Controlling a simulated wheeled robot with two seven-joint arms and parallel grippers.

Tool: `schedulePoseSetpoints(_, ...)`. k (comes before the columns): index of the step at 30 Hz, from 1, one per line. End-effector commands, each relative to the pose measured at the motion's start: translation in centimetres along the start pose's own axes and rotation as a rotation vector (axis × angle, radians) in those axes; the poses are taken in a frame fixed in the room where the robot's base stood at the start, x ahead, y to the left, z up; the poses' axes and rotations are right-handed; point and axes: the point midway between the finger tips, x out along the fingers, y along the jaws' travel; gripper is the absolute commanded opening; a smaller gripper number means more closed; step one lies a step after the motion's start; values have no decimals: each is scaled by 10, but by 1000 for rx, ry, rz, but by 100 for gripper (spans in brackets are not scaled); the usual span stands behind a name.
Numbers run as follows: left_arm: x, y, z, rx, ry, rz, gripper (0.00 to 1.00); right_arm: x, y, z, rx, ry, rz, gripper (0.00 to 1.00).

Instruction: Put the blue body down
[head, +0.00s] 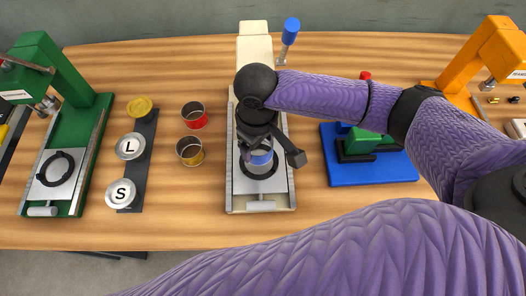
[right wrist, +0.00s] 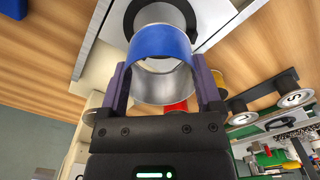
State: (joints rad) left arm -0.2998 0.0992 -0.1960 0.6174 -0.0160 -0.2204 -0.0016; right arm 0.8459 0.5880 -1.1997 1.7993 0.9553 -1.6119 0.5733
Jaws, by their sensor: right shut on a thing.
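The blue body (right wrist: 162,45) is a short open metal cylinder with a blue band. My right gripper (right wrist: 163,80) is shut on it, one finger on each side, in the right wrist view. In the head view the blue body (head: 261,157) shows just below my right gripper (head: 264,145), over the black ring on the plate of the cream press (head: 243,190). I cannot tell whether its lower edge touches the ring. My left gripper is not in view.
A red can body (head: 194,118) and a yellow one (head: 190,153) stand left of the press. A dark rack (head: 133,168) holds lids marked L and S. A green press (head: 72,125) is at the far left, and a blue tray (head: 370,170) with a green and black block is to the right.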

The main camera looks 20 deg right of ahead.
Motion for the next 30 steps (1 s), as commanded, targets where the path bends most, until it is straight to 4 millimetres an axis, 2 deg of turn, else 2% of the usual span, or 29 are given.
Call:
schedulePoseSetpoints(7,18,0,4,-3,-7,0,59,44,0,0,-1,-2,0,19)
schedulePoseSetpoints(17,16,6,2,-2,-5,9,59,47,0,0,0,1,1,19)
schedulePoseSetpoints(18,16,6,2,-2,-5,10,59,47,0,0,-1,1,2,89)
schedulePoseSetpoints(19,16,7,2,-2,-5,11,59,46,0,0,-1,1,2,95)
schedulePoseSetpoints(20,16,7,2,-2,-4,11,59,46,0,0,-1,1,2,100)
schedulePoseSetpoints(27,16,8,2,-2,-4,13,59,44,0,0,-1,2,2,100)
schedulePoseSetpoints(30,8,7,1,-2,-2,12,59,26,0,0,-1,3,1,100)
